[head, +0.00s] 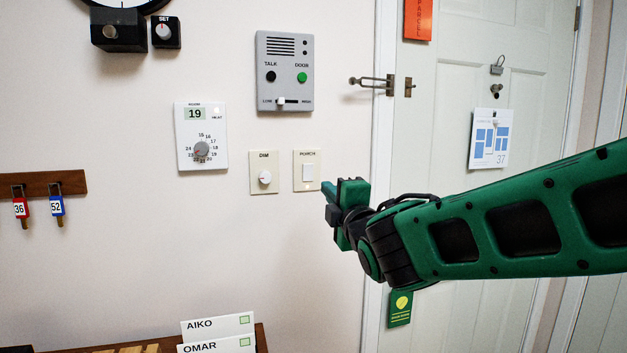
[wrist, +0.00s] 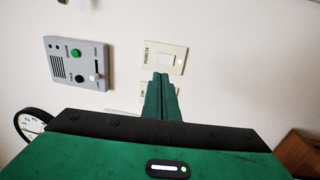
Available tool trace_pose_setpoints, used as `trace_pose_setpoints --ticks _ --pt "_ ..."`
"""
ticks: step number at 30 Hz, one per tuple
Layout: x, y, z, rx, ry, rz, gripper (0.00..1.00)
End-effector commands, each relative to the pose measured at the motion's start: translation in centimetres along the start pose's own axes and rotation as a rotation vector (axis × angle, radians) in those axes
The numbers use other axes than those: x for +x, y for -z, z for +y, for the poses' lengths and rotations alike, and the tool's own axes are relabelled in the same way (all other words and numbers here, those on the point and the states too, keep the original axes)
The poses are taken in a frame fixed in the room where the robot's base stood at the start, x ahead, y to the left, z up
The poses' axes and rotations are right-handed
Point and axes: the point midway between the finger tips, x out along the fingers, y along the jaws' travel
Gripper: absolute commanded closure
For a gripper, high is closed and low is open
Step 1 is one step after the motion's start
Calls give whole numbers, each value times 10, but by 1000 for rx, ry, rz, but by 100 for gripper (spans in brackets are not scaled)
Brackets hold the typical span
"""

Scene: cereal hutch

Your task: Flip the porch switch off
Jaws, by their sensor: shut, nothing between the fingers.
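The porch switch (head: 308,172) is a white rocker on a cream plate labelled PORCH, on the wall left of the door. It also shows in the wrist view (wrist: 167,59), just beyond my fingertips. My gripper (head: 326,187) is shut and empty, just right of and slightly below the switch plate in the head view. The rocker's tilt is too small to make out.
A DIM knob plate (head: 264,173) sits directly left of the switch. A grey intercom (head: 285,72) is above, and a thermostat (head: 202,136) is further left. A door latch (head: 372,82) juts out at upper right. The wall below the switch is clear.

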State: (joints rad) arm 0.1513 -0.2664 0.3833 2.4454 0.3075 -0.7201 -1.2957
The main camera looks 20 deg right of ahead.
Motion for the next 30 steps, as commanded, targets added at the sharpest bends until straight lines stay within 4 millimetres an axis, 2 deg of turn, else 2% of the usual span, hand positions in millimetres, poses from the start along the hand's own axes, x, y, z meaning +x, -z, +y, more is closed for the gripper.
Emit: trace_pose_setpoints --ticks 5,21,27,30 --pt "16 -1 0 2 2 -2 100" --pt "109 -2 -1 3 2 -3 100" --pt "132 -1 0 2 1 -2 100" --pt "137 -1 0 2 1 -2 100"
